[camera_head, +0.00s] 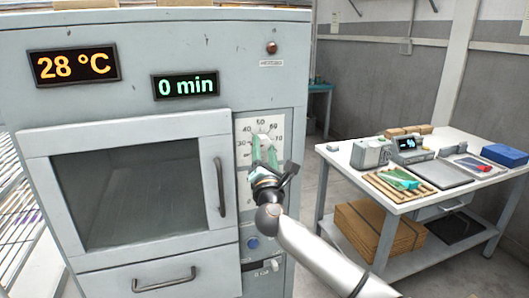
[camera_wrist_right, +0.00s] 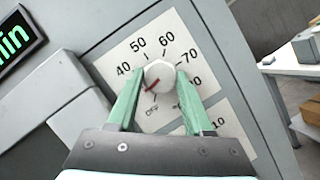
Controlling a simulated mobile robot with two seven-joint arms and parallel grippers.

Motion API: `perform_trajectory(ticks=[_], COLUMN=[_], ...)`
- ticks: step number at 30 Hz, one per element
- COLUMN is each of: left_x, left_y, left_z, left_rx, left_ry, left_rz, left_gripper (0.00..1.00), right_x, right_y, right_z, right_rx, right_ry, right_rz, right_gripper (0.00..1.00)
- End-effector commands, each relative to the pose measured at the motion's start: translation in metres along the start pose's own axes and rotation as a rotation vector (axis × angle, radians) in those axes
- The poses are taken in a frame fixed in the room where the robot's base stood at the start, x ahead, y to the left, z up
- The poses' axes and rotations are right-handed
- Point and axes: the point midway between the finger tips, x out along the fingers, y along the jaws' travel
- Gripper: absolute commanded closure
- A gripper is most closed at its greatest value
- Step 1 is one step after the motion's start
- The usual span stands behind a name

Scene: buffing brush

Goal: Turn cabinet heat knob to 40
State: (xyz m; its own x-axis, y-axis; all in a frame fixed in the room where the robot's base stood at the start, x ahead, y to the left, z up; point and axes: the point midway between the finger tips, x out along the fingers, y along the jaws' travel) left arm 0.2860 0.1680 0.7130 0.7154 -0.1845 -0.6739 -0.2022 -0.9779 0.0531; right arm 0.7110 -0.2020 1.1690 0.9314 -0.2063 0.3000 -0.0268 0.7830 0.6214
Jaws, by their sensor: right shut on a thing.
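The white heat knob (camera_wrist_right: 158,72) sits on a dial plate (camera_wrist_right: 105,65) marked OFF, 40, 50, 60, 70 and higher. In the wrist view its red pointer points down-left, between OFF and 40; the mark there is hidden by a finger. My right gripper (camera_head: 264,150) is shut on the knob, one green finger on each side. The grey cabinet (camera_head: 130,120) shows 28 °C on its orange display (camera_head: 74,65). My left gripper is not in view.
The green display (camera_head: 185,84) reads 0 min. The cabinet door's handle (camera_head: 219,187) stands out left of my right gripper. A blue button (camera_head: 252,243) and another control (camera_head: 262,267) are below. A white table (camera_head: 400,203) with tools stands to the right.

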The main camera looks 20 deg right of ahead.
Motion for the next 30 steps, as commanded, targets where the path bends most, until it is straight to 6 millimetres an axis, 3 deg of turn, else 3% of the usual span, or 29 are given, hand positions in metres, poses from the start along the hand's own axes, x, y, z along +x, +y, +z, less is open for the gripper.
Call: perform_trajectory(ticks=[18, 30], left_x=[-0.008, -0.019], left_y=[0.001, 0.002], left_z=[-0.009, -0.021], left_rx=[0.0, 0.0], left_ry=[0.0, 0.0], left_rz=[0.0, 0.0], left_gripper=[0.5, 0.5], right_x=[0.001, 0.001], right_y=[0.005, 0.006], right_z=[0.001, 0.003], right_rx=[0.545, 0.819], right_ry=[0.002, 0.002], right_rz=[-0.228, -0.342], right_gripper=[1.0, 1.0])
